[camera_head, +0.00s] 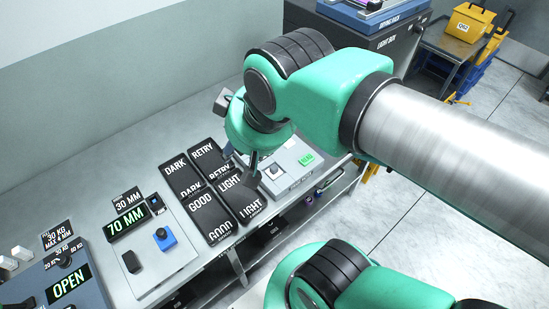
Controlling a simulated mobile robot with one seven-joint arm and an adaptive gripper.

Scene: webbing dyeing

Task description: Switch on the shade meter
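A light grey box device (290,181) stands on the bench under my wrist. My gripper (250,172) points down at the left edge of this device, beside the dark knob. My wrist hides the device's back part and most of the gripper. I cannot tell whether the fingers are open or shut, or whether they touch anything.
Black label plates reading DARK (175,166), RETRY, GOOD and LIGHT lie left of the device. Further left are a panel showing 70 MM (126,223) with a blue block (166,238), and an OPEN display (69,285). A LIGHT BOX (400,48) stands behind right.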

